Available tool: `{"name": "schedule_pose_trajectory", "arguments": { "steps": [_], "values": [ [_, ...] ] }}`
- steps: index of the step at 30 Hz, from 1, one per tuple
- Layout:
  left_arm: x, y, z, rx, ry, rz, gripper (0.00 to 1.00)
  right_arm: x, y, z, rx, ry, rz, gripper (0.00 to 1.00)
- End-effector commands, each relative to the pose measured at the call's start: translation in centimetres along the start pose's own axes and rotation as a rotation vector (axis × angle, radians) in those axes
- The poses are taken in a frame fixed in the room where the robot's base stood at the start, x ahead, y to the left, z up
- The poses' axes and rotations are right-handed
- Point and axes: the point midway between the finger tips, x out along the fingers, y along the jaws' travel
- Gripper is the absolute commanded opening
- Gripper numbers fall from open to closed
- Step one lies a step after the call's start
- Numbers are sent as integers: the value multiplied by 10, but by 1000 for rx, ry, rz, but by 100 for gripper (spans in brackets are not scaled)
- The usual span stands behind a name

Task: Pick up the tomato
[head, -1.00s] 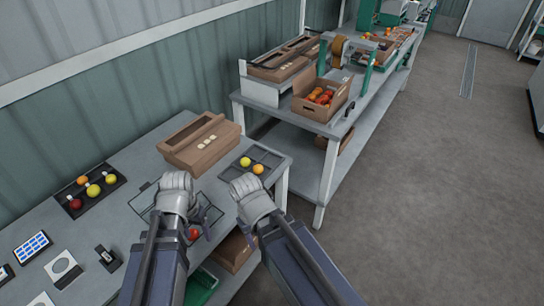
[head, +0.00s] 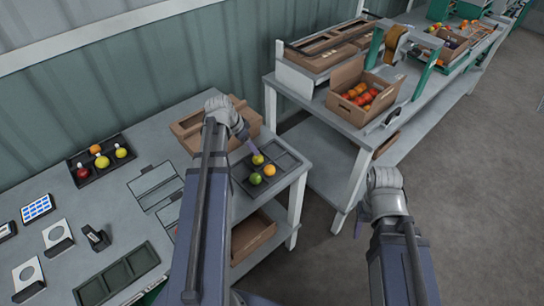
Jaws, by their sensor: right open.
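Several tomatoes are in view, and I cannot tell which one the task means. A yellow tomato (head: 258,159), an orange tomato (head: 269,170) and a green tomato (head: 255,179) sit in the dark sectioned tray (head: 287,163) at the table's right end. My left gripper (head: 248,144) is above and just behind this tray, close to the yellow tomato. Its fingers are mostly hidden by its own wrist. My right gripper (head: 361,218) is open and empty, off the table's right side over the floor gap. A bit of red (head: 176,230) shows beside my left arm, mostly hidden.
A dark tray (head: 77,160) with several tomatoes stands at the left. A cardboard box (head: 187,128) is behind my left gripper. An empty dark tray (head: 118,275) lies at the front. A crate (head: 349,110) of red tomatoes stands on the far bench (head: 315,98).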

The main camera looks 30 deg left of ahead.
Motion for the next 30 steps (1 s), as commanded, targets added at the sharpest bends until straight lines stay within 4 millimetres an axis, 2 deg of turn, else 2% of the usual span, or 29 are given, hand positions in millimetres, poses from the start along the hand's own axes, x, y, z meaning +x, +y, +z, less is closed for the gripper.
{"name": "schedule_pose_trajectory", "arguments": {
  "steps": [9, 19, 30],
  "values": [
    [26, 1, 1, 0, -1, 0, 68, 24, -2, -1, 0, 0, 0, 50],
    [34, 2, 1, 0, -2, 0, 68, 32, -3, -2, 0, 0, 0, 50],
    [78, 4, 4, 0, -2, 0, 68, 73, -7, -4, 0, 0, 0, 50]
  ]
}}
